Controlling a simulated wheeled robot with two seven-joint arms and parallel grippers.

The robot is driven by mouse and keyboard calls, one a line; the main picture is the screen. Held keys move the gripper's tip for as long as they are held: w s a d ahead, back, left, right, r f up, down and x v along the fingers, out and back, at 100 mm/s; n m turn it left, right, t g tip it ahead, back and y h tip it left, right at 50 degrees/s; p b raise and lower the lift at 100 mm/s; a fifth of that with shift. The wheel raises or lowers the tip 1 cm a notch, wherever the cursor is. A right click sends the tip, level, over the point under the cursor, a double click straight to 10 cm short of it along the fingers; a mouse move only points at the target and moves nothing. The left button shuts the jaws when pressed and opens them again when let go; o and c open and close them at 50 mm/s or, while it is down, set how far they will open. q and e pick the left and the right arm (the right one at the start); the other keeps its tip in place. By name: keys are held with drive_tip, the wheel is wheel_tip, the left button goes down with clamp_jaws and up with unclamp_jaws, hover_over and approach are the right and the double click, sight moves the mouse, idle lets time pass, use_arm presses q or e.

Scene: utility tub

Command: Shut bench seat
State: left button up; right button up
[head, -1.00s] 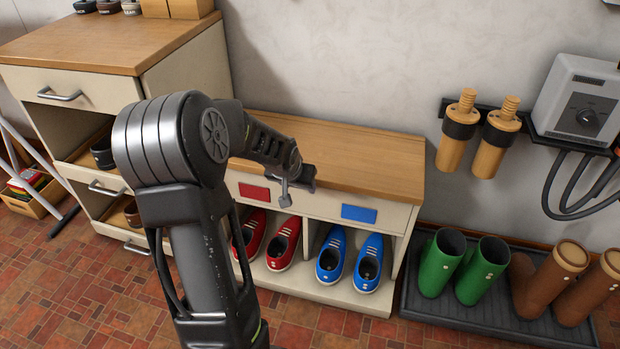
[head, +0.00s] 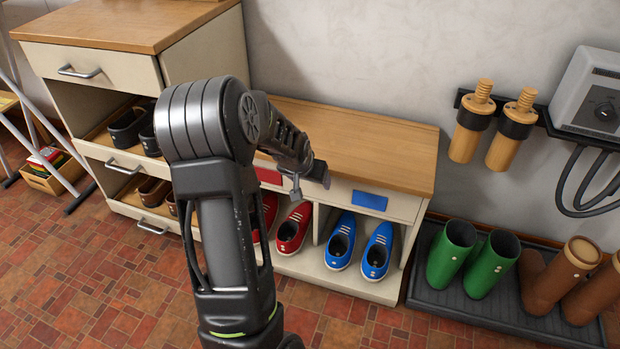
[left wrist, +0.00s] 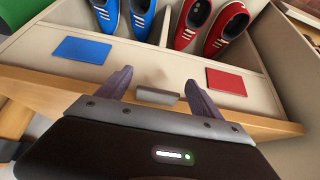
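The bench seat (head: 370,150) is a wooden top on a cream shoe bench (head: 405,207). It lies flat, with no gap visible under its front edge. In the left wrist view, the fingers of the left gripper (left wrist: 160,88) are apart, one on each side of a small grey handle (left wrist: 157,96). Whether they touch the handle is unclear. The wooden edge of the seat (left wrist: 50,92) also shows there. My right gripper is in neither view.
Red shoes (head: 293,230) and blue shoes (head: 376,252) stand in the bench's compartments. A drawer cabinet (head: 115,65) stands on the left. Green boots (head: 452,255) and brown boots stand on a dark tray (head: 480,310) at right. The tiled floor in front is clear.

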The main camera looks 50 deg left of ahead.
use_arm(q)
drive_tip(key=shift+r, duration=0.2)
drive_tip(key=p+v, duration=0.3)
drive_tip(key=v, duration=0.4)
drive_tip(key=shift+r, duration=0.25)
drive_tip(key=shift+s+d, duration=0.15)
